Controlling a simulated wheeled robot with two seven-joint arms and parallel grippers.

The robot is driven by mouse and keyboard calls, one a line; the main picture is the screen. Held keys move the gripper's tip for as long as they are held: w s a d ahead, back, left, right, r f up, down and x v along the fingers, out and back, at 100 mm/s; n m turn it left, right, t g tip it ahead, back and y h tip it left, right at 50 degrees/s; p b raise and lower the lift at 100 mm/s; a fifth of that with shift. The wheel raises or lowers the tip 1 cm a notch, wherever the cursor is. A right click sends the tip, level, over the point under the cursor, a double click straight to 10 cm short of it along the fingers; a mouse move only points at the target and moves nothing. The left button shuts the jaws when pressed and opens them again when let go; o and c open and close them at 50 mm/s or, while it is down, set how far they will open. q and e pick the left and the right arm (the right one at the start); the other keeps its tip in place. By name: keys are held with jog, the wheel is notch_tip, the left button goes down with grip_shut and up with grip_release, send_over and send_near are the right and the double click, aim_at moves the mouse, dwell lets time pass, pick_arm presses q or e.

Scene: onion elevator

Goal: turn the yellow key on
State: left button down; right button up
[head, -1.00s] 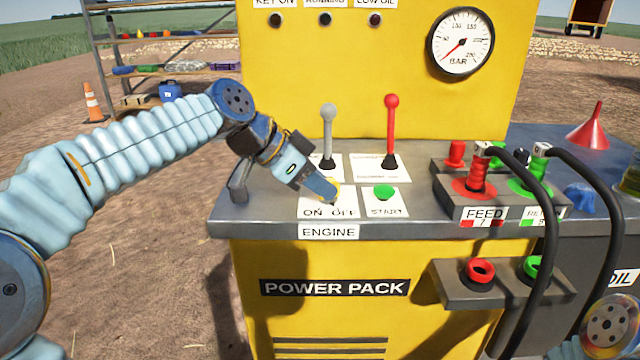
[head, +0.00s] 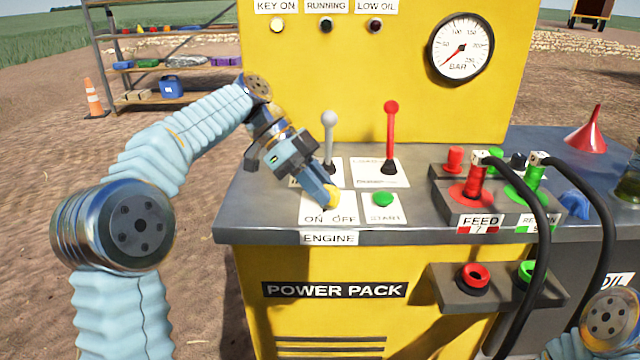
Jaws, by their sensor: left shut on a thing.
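The yellow key (head: 333,196) stands on the white ON/OFF plate (head: 318,215) at the front left of the power pack's grey top. My left gripper (head: 326,197) comes down from the upper left and is shut on the yellow key, hiding part of it. The KEY ON lamp (head: 277,26) on the yellow panel is lit pale yellow. The RUNNING lamp (head: 326,26) and the LOW OIL lamp (head: 376,26) are dark. Part of my right arm shows at the lower right; its gripper is out of view.
The green START button (head: 383,199) is right of the key. A grey lever (head: 328,135) and a red lever (head: 391,130) stand upright just behind. Black hoses (head: 547,230) run from the FEED and RETURN couplings at the right.

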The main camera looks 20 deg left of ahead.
pick_arm(q)
jog(key=shift+w+m+g, duration=0.1)
jog(key=shift+m+g, duration=0.4)
jog(key=shift+m, duration=0.1)
jog(key=c, duration=1)
grip_release()
jog(key=shift+d, duration=0.1)
jog(key=shift+c, duration=0.2)
jog(key=shift+r, duration=0.1)
